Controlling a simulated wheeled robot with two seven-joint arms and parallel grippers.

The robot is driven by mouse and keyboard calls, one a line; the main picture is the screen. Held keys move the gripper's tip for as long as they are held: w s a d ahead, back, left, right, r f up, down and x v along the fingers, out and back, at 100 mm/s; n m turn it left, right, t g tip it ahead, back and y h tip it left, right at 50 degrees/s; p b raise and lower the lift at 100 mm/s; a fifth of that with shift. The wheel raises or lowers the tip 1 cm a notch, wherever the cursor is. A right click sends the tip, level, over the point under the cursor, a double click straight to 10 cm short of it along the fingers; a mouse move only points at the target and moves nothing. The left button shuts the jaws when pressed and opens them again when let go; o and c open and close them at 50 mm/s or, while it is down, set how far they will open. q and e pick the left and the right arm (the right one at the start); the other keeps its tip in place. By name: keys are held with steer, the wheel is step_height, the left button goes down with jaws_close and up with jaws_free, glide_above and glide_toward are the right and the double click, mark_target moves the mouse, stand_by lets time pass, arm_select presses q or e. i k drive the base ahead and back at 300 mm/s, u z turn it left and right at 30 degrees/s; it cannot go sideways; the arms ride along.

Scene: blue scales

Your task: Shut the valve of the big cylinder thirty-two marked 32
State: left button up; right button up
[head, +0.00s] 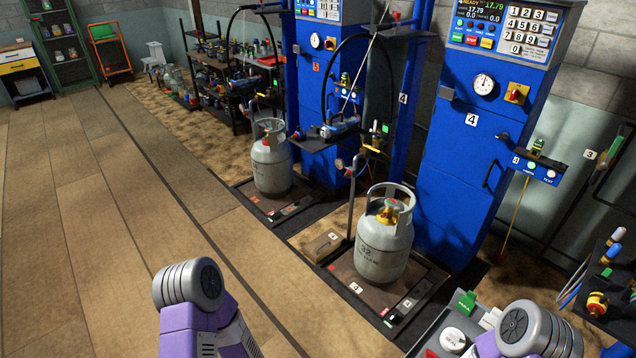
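The big cylinder marked 32 (378,262) is a light grey gas bottle. It stands upright on the low dark platform (345,272) of the blue scale numbered 4. Its brass valve (387,213) sits inside the open ring collar at the top, with a small red part showing. I cannot tell from here whether the valve is open or shut. Grey and purple links of my arms show at the bottom of the view, short of the cylinder. Neither of my grippers is in view.
Blue scale column 4 (465,170) stands behind the cylinder. A thin post with a brass fitting (352,170) rises beside it. Another grey cylinder (271,160) stands farther back. The wooden floor (110,230) on the left is clear.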

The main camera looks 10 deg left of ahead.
mark_target(391, 203)
steer(key=u, duration=0.6)
steer(key=i, duration=1.9)
steer(key=z, duration=0.4)
steer(key=i, duration=0.85)
steer(key=z, duration=0.4)
